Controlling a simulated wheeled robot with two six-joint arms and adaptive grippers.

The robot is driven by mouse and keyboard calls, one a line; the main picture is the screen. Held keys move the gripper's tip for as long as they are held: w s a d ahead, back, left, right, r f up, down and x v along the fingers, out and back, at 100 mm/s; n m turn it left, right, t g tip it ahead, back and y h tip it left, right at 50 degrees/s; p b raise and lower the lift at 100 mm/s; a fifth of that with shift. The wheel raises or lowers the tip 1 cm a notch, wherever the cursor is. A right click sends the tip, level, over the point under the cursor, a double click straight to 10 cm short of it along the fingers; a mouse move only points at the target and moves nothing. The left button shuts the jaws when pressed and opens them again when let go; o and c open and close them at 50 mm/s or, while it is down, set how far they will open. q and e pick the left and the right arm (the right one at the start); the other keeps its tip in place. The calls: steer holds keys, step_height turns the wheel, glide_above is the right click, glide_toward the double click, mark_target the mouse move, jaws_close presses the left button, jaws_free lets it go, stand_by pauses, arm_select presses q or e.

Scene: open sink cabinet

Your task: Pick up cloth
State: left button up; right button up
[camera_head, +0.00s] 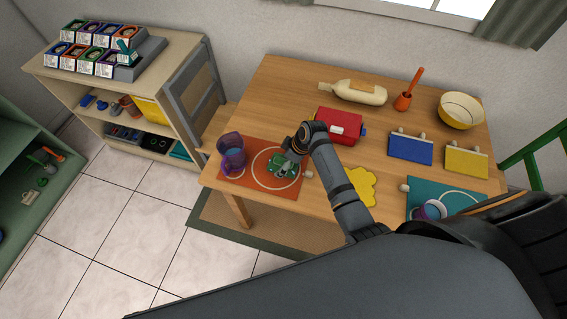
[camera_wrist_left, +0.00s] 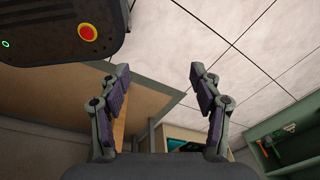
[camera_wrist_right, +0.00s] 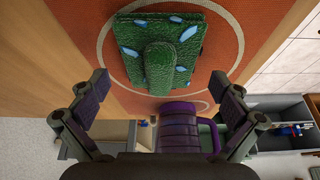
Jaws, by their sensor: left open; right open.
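A green cloth-like piece with blue spots (camera_head: 281,170) lies on the orange mat (camera_head: 238,174) at the table's left front; I take it for the cloth. In the right wrist view the green cloth (camera_wrist_right: 158,30) has a raised, rounded lump in its middle. My right gripper (camera_head: 291,158) is above and beside it in the head view. In the right wrist view my right gripper (camera_wrist_right: 157,82) is open, with nothing between its fingers and the cloth beyond the fingertips. My left gripper (camera_wrist_left: 157,74) is open and empty, away from the cloth, with floor beyond.
A purple mug (camera_head: 231,158) stands on the mat's left, close to the cloth. A red box (camera_head: 341,126), a cream bottle (camera_head: 354,92) and a yellow flower-shaped piece (camera_head: 361,184) lie on the table (camera_head: 285,91). A shelf unit (camera_head: 117,92) stands at left.

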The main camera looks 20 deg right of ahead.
mark_target(283, 161)
steer(key=shift+w+a+f, duration=0.15)
steer(key=shift+f, duration=0.2)
steer(key=c, duration=1.3)
arm_select(q)
steer(key=shift+s+f+b, duration=0.35)
steer(key=shift+s+f, duration=0.05)
steer(key=shift+s, duration=0.25)
arm_select(e)
steer(key=shift+o, duration=0.2)
step_height(283, 161, up, 10)
steer(key=shift+r, duration=0.1)
